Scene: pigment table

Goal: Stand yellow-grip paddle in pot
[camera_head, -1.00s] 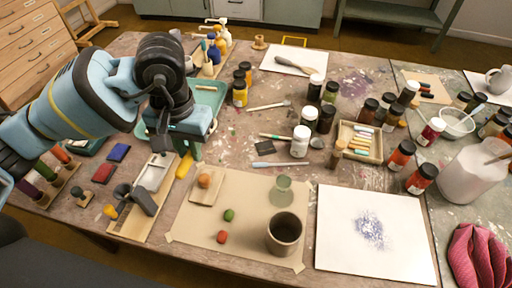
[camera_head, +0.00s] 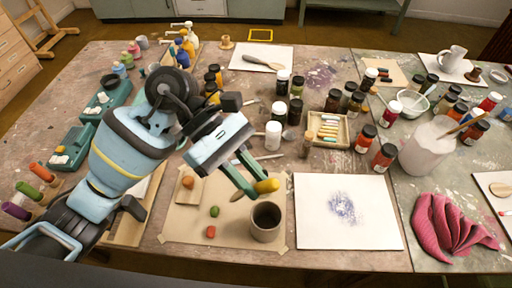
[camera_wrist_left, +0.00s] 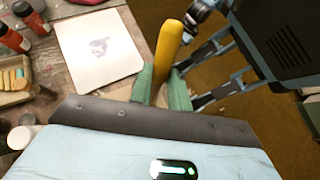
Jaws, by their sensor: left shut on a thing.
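The yellow-grip paddle (camera_head: 267,185) is in my left gripper (camera_head: 252,188), whose green fingers are shut on it. Its yellow grip points right, and a tan end shows left of the fingers. The left wrist view shows the yellow grip (camera_wrist_left: 168,45) rising between the fingers (camera_wrist_left: 161,92). The pot (camera_head: 265,222) is a dark grey-brown open cup upright on the tan mat. The gripper and paddle appear just above and behind its rim in the head view; their height above it is hard to judge. My right gripper is not in view.
A red lump (camera_head: 211,232) and a green lump (camera_head: 214,211) lie left of the pot. A white sheet (camera_head: 345,212) lies to its right. Several paint jars and a chalk tray (camera_head: 329,130) stand behind. A pink cloth (camera_head: 452,225) lies at the right.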

